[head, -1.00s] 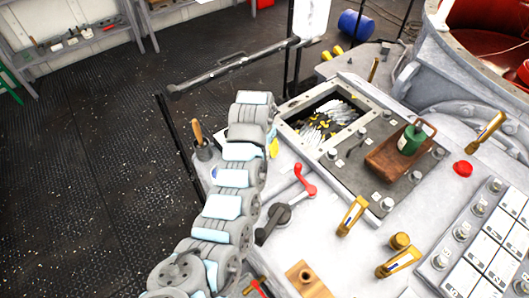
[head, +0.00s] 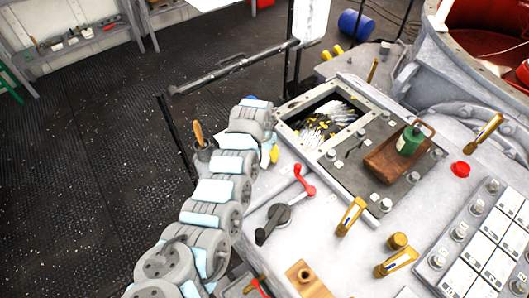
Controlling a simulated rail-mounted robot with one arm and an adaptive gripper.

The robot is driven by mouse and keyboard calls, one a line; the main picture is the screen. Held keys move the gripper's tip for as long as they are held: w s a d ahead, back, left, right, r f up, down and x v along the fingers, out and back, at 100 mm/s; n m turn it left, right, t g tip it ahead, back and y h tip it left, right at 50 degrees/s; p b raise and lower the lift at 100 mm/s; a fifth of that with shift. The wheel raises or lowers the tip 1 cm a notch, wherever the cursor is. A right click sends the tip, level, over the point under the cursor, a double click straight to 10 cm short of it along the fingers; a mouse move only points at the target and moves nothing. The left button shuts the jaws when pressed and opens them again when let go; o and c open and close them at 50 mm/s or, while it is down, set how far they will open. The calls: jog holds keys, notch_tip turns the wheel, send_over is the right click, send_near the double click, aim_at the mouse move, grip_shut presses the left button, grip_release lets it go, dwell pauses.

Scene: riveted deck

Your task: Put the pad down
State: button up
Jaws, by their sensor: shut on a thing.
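My arm reaches up from the bottom of the head view to the left edge of the grey deck (head: 330,235). Its wrist hides my gripper, so I cannot see the fingers or what is between them. A small yellow piece (head: 275,154) shows just right of the wrist, close to the deck. I cannot tell whether it is the pad or whether it is held. No other thing is clearly a pad.
An open hatch (head: 325,120) with white and yellow pieces lies beyond the wrist. A wooden-handled tool (head: 199,134) stands left of it. A red-handled lever (head: 304,181), brass handles (head: 351,216) and a brown tray (head: 381,163) with a green canister (head: 410,140) are to the right.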

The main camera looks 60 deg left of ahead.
aim_at(263, 156)
jog(key=shift+f, duration=0.15)
jog(key=shift+f, duration=0.1)
jog(key=o, duration=1.2)
jog(key=shift+c, duration=0.2)
jog(key=shift+r, duration=0.6)
notch_tip(263, 156, up, 11)
jog(key=s+b, duration=0.1)
jog(key=b, duration=0.1)
jog(key=shift+d, duration=0.45)
jog(key=shift+s, duration=0.1)
